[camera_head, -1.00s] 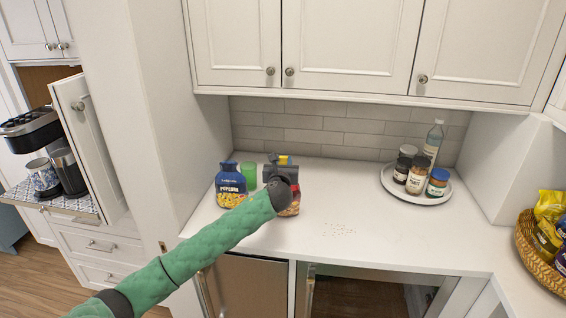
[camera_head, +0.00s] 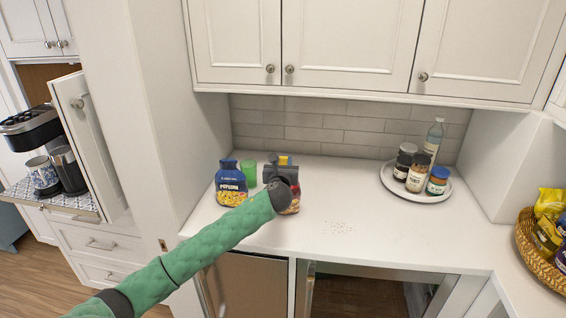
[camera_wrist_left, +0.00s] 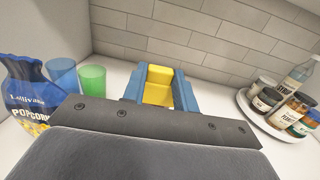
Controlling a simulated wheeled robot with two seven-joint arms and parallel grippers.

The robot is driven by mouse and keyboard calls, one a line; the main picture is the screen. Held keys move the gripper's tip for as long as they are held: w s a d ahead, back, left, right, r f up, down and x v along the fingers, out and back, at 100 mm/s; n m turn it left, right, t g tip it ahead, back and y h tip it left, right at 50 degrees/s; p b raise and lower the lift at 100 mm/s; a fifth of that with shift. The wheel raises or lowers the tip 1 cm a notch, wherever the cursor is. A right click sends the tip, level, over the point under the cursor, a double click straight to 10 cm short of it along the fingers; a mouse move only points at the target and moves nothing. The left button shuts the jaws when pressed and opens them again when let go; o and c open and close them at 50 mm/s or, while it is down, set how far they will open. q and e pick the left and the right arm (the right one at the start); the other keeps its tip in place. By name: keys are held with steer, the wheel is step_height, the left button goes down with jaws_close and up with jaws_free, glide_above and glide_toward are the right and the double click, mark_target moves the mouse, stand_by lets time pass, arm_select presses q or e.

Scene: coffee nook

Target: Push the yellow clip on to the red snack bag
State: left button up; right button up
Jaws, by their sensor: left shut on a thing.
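My left gripper (camera_wrist_left: 158,92) is shut on the yellow clip (camera_wrist_left: 158,84), which sits between its blue fingers in the left wrist view. In the head view the clip shows as a small yellow patch (camera_head: 284,160) above the dark gripper body. A red snack bag (camera_head: 295,200) stands on the counter, mostly hidden behind my left wrist, with only part of its front and right side showing. The clip appears to be above or at the bag's top; I cannot tell whether they touch. My right gripper is not in view.
A blue popcorn bag (camera_head: 231,183) and a green cup (camera_head: 249,173) stand just left of the gripper. A blue cup (camera_wrist_left: 63,74) shows beside them. A round white tray (camera_head: 447,194) with jars and a bottle is at right.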

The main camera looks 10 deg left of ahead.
arm_select(q)
steer(key=shift+f, duration=0.35)
stand_by(0.4)
steer(key=o, duration=1)
